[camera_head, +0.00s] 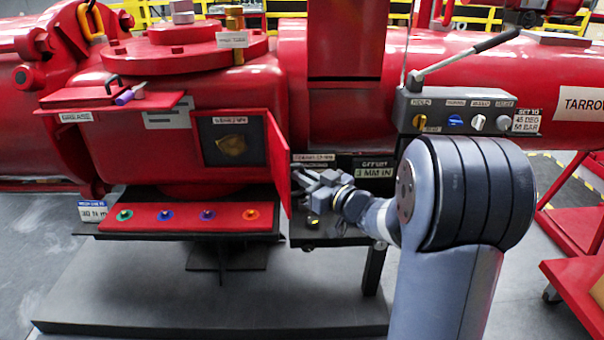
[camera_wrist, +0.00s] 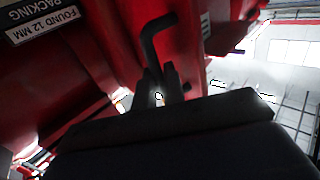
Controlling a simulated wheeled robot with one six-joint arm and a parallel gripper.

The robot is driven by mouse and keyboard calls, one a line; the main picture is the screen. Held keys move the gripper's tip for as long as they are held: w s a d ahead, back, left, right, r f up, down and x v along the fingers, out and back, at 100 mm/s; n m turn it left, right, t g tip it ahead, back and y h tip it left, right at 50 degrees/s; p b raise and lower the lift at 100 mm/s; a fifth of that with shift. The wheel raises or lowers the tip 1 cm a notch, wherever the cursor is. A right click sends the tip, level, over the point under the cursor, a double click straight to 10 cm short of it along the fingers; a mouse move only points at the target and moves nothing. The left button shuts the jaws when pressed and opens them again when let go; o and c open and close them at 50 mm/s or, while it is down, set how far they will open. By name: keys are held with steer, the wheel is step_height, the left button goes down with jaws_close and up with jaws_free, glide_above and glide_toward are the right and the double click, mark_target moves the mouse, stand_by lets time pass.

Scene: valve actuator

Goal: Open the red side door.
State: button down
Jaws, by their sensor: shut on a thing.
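The red side door (camera_head: 279,160) stands swung outward from a square opening in the red valve body, seen nearly edge-on in the head view. In the wrist view my gripper's fingers (camera_wrist: 160,85) are shut on the lower end of a bent black handle (camera_wrist: 152,45), in front of a red surface. The handle is hidden in the head view, and where it joins the red surface is unclear.
A shelf (camera_head: 190,217) with several coloured knobs lies below the opening. A grey panel (camera_head: 455,112) with a lever and knobs is above my arm. An offset label (camera_head: 375,168) sits behind my wrist. A red cart (camera_head: 580,220) stands at the right.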

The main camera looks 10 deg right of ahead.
steer(key=shift+w+r, duration=0.1)
steer(key=shift+r, duration=0.05)
steer(key=c, duration=1.5)
jaws_free()
steer(key=v, duration=1)
steer(key=shift+s+d+p, duration=0.15)
steer(key=shift+s+p, duration=0.15)
steer(key=shift+p, duration=0.15)
steer(key=b+x, duration=0.1)
steer(key=x, duration=1)
steer(key=shift+s, duration=0.15)
